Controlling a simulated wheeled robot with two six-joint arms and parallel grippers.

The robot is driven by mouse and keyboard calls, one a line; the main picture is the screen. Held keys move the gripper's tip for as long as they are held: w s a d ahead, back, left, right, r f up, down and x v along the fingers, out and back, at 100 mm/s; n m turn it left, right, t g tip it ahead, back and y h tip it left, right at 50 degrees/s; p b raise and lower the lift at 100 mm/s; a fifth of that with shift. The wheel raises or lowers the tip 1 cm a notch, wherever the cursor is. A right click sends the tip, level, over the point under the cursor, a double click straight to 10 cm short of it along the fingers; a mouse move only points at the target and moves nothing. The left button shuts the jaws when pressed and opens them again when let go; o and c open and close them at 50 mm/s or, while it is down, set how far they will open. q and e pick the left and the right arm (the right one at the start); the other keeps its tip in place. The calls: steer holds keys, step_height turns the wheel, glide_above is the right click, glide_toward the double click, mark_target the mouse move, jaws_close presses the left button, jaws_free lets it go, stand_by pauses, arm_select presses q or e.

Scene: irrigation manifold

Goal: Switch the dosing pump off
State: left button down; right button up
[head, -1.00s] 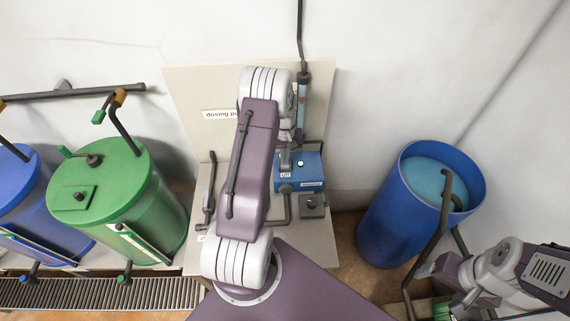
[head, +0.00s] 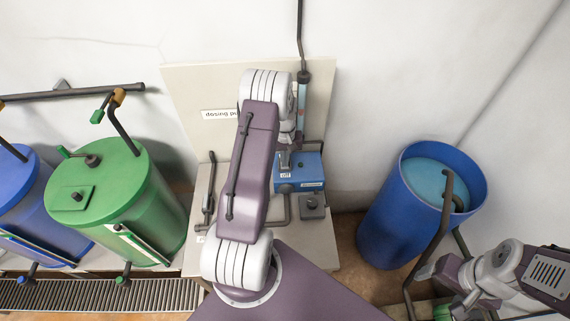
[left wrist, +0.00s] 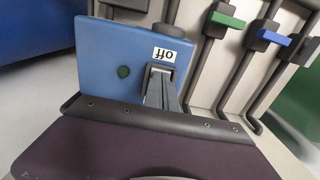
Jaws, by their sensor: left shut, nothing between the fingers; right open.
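The dosing pump is a blue box (head: 311,173) on the pale bench, under the dosing sign; its blue face (left wrist: 105,55) fills the upper left of the left wrist view. A white "off" label (left wrist: 165,54) is on that face. The round green lamp (left wrist: 123,71) beside it looks dark. My left gripper (head: 285,158) is shut and empty, at the pump's top face. In the left wrist view its grey fingers (left wrist: 161,88) reach the face right by the label; the switch is mostly hidden there. My right gripper (head: 432,271) is open, far right near the blue barrel.
A blue barrel of liquid (head: 385,225) stands right of the bench. A green tank (head: 125,205) and a blue tank (head: 30,205) stand left. A grey pipe (head: 300,35) rises above the pump. Green (left wrist: 227,19) and blue (left wrist: 273,37) valve handles show in the left wrist view.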

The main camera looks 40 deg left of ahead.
arm_select(q)
step_height(320, 180, up, 7)
steer(key=p, duration=0.5)
stand_by(0.3)
